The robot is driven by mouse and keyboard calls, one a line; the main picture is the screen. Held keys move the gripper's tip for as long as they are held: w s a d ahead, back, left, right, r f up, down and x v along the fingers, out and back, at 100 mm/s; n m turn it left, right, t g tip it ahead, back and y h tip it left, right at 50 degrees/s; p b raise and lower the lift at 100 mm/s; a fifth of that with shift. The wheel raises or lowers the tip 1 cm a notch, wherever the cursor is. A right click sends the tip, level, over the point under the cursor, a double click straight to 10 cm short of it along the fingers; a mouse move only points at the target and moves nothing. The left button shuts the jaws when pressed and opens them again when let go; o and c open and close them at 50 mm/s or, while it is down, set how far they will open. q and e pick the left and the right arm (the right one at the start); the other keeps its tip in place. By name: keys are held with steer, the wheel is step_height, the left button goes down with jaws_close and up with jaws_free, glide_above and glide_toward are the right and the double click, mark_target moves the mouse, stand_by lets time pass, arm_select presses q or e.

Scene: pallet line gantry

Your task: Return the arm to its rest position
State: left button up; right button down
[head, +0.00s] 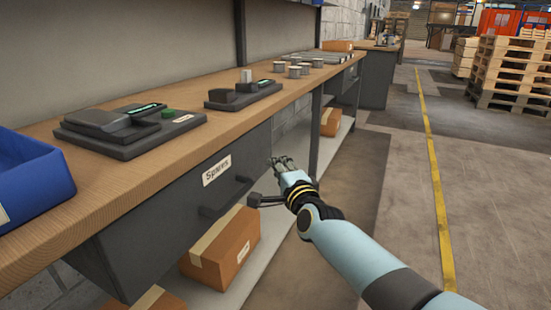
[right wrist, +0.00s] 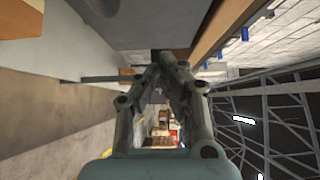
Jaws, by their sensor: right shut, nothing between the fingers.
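My right arm comes in from the lower right in the head view. Its gripper (head: 282,162) hangs in the air in front of the workbench, near the right end of the drawer labelled Spares (head: 216,171). In the right wrist view the gripper (right wrist: 165,58) has its fingertips together, with nothing held between them. The drawer looks closed, and its dark handle (head: 226,196) is to the left of the gripper. My left gripper is not in the head view.
The wooden workbench (head: 95,180) carries a blue bin (head: 35,180), dark devices (head: 130,128) and several small cylinders. Cardboard boxes (head: 222,248) sit on the shelf below. The floor right of the bench is open up to a yellow line (head: 432,160); pallets (head: 510,75) stand beyond.

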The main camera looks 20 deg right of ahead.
steer(key=s+d+f+n+g+y+p, duration=0.1)
steer(key=s+f+n+g+p, duration=0.3)
steer(key=s+f, duration=1.1)
steer(key=s+f+n+g+p, duration=0.25)
steer(key=s+f+g, duration=0.25)
steer(key=s+f, duration=1.05)
steer(key=s+d+f+n+g, duration=0.1)
steer(key=s+f+n+g, duration=0.1)
steer(key=s, duration=1)
steer(key=s+d+f+n+g, duration=0.1)
steer(key=s+f+n+g, duration=0.1)
steer(key=s+n, duration=0.4)
steer(key=s+d+f+n+g+p, duration=0.1)
steer(key=s+n+g, duration=0.3)
steer(key=s, duration=1.3)
steer(key=shift+s+f+n+g, duration=0.3)
steer(key=shift+s+f+n, duration=0.05)
steer(key=shift+f, duration=0.2)
